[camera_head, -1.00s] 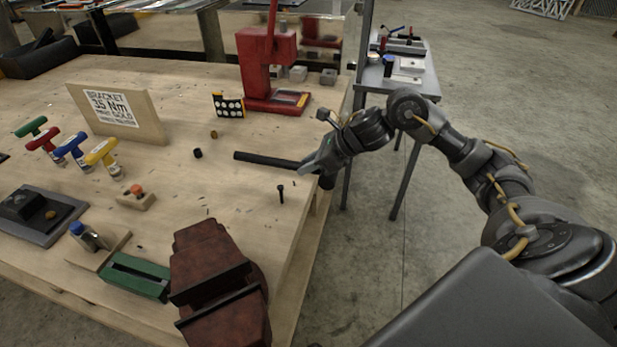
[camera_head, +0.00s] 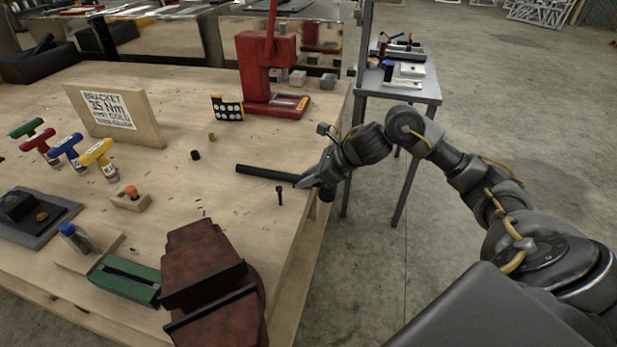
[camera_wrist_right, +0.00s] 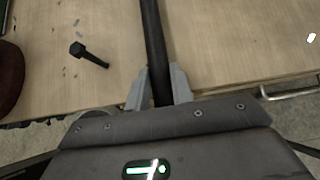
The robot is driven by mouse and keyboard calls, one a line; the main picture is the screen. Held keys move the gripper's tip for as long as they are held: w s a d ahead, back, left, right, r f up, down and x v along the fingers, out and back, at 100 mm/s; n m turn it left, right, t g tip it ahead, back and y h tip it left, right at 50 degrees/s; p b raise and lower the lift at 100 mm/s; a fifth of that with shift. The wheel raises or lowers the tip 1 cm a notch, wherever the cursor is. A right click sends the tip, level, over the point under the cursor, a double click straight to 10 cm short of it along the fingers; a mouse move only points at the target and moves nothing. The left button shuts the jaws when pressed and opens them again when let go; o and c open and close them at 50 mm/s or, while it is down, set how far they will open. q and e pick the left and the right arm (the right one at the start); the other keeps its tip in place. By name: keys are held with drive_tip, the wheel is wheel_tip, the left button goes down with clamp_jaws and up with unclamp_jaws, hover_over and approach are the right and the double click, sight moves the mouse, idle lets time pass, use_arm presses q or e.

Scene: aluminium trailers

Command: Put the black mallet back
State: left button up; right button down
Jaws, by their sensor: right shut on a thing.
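My right gripper (camera_head: 307,180) is at the right edge of the wooden workbench. It is shut on a long black rod-shaped thing, which I take to be the black mallet (camera_head: 262,173). The rod points left over the bench top. A dark end shows just beyond the gripper, at the bench edge. In the right wrist view the rod (camera_wrist_right: 153,40) runs between the two grey fingers (camera_wrist_right: 160,88) and out of the top of the picture. Whether the rod touches the bench is unclear. The mallet's head cannot be made out clearly. My left gripper is not in view.
A small black bolt-like piece (camera_head: 280,195) stands near the rod. A dark red vise (camera_head: 200,265) is at the front, a red press (camera_head: 265,75) at the back. Coloured T-handles (camera_head: 66,148) and a sign board (camera_head: 115,115) are at left. A side table (camera_head: 425,95) stands beyond.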

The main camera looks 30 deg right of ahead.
drive_tip(key=shift+f, duration=0.15)
drive_tip(key=c, duration=1.2)
unclamp_jaws()
drive_tip(key=shift+r+p, duration=0.55)
drive_tip(key=shift+r, duration=0.05)
drive_tip(key=shift+s+d+r, duration=0.2)
drive_tip(key=shift+r, duration=0.05)
drive_tip(key=b+v, duration=0.2)
drive_tip(key=v, duration=0.9)
drive_tip(key=shift+s, duration=0.2)
